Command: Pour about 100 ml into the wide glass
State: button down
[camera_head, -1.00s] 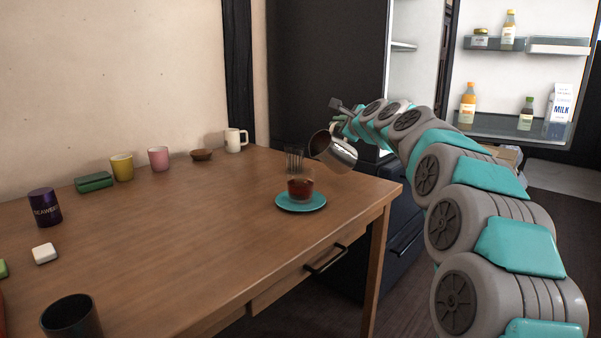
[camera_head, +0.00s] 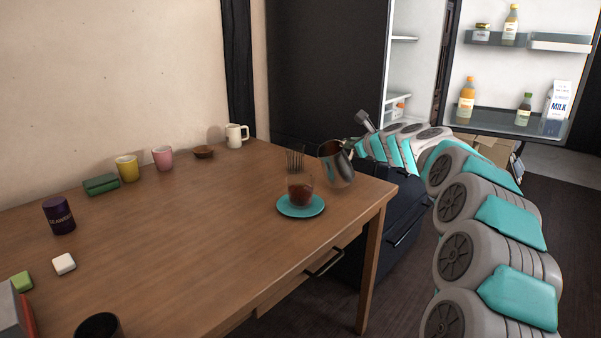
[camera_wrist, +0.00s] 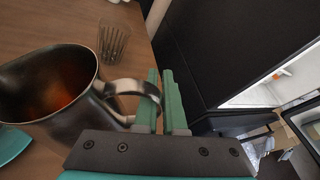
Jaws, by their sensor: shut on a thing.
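A wide clear glass (camera_head: 300,189) stands on a teal saucer (camera_head: 300,211) near the table's right end, with reddish-brown liquid low inside. My gripper (camera_head: 357,147) is shut on the handle of a metal pitcher (camera_head: 341,172). The pitcher is near upright, tilted slightly, to the right of the glass and apart from it in the head view. In the wrist view my fingers (camera_wrist: 165,88) grip the handle, and the pitcher (camera_wrist: 88,125) shows reddish-brown liquid inside. The wide glass is hidden there; part of the saucer (camera_wrist: 10,146) shows.
A narrow ribbed glass (camera_head: 294,160) stands just behind the wide glass. A white mug (camera_head: 235,136), small bowl (camera_head: 203,152), pink cup (camera_head: 162,158) and yellow cup (camera_head: 127,169) line the back. The table's middle is clear. An open fridge (camera_head: 403,70) stands behind my arm.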

jog(key=shift+w+d+f+m+g+y, duration=0.25)
jog(key=shift+w+d+f+m+g, duration=0.1)
jog(key=shift+f+m, duration=0.35)
jog(key=shift+w+d+f+m+g+y, duration=0.3)
jog(key=shift+f+m, duration=0.2)
jog(key=shift+f, duration=0.3)
jog(key=shift+w+d+f+m+g+y, duration=0.25)
jog(key=shift+w+d+f+m, duration=0.1)
jog(key=shift+f+m, duration=0.35)
jog(key=shift+f, duration=0.1)
